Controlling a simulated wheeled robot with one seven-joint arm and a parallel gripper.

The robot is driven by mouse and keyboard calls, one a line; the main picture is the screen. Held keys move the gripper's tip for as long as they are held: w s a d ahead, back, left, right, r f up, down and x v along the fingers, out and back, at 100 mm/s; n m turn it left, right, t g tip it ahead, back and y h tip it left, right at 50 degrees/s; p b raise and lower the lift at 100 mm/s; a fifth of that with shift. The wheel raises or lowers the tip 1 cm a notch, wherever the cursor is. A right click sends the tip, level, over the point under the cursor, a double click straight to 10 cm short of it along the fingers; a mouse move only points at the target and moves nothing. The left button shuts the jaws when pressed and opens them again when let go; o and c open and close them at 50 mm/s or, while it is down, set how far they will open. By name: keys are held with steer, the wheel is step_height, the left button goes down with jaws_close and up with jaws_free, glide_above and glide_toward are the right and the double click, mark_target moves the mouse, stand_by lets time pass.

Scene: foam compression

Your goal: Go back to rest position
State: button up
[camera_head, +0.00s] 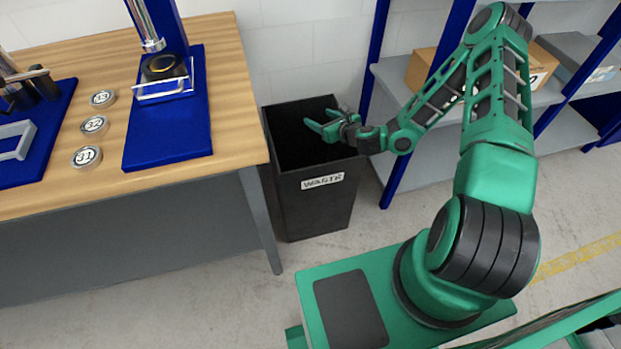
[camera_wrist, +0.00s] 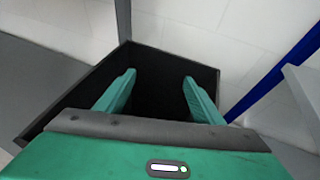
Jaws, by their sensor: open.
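My gripper (camera_head: 319,128) is over the mouth of the black waste bin (camera_head: 318,205), which stands on the floor beside the table. In the wrist view, the two green fingers of my gripper (camera_wrist: 158,92) are spread apart with nothing between them. The bin's rim (camera_wrist: 80,90) surrounds them there, and its inside is dark, so I cannot tell what lies in it. My arm reaches from its base at lower right, up, and then down to the left to the bin.
A wooden table (camera_head: 225,120) at left holds a blue press stand (camera_head: 165,140) and several numbered round tins (camera_head: 87,156). Blue-post shelving (camera_head: 405,165) with a cardboard box (camera_head: 421,70) stands behind my arm. Open floor (camera_head: 230,285) lies in front of the bin.

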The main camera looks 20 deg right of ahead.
steer(key=v, duration=0.2)
steer(key=shift+s+d+r, duration=0.1)
steer(key=shift+s, duration=0.1)
stand_by(0.3)
